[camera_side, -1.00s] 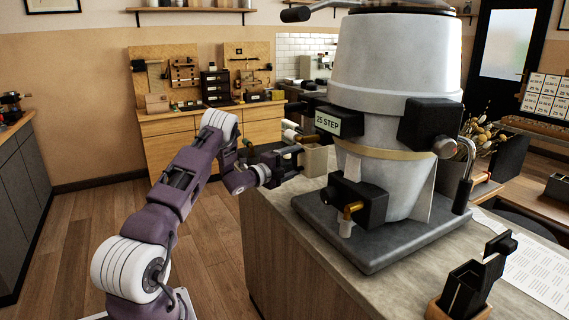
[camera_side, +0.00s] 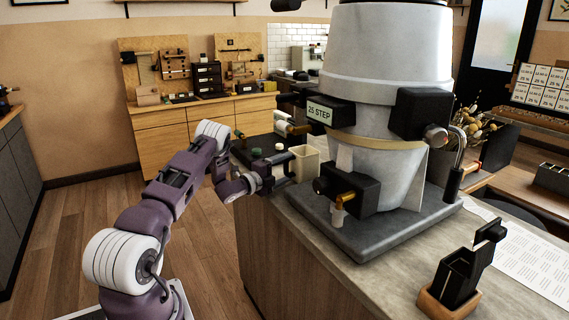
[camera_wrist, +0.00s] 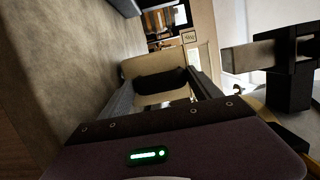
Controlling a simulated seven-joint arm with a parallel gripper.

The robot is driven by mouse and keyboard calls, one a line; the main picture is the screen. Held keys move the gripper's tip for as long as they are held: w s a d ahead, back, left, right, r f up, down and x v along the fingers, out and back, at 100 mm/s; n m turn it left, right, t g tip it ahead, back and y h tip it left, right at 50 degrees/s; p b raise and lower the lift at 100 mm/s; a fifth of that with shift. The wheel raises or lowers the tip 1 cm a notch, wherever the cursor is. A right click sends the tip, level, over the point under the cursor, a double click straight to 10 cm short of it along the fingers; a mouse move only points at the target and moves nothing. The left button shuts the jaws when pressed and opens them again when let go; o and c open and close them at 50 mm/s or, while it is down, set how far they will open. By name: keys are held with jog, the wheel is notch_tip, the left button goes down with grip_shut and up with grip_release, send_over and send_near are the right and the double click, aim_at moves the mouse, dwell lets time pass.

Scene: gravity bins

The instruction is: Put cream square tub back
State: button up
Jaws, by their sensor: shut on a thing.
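The cream square tub (camera_side: 305,163) is upright at the left of the large grey machine, above or on the counter; I cannot tell whether it touches the surface. My gripper (camera_side: 288,168) reaches it from the left and is shut on it. In the wrist view the tub (camera_wrist: 138,68) shows its open top with a dark inside, and the fingers of my gripper (camera_wrist: 160,98) lie along its two sides. The tub's lower part is hidden there.
The grey machine (camera_side: 385,60) with its dark base (camera_side: 370,235) stands close right of the tub. A black scoop-like holder (camera_side: 462,275) stands at the front right.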

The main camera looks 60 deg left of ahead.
jog(key=shift+f, duration=0.45)
dwell(0.6)
jog(key=o, duration=2)
jog(key=shift+o, duration=0.6)
jog(key=shift+f, duration=0.15)
jog(key=v, duration=0.7)
jog(key=shift+s, duration=0.1)
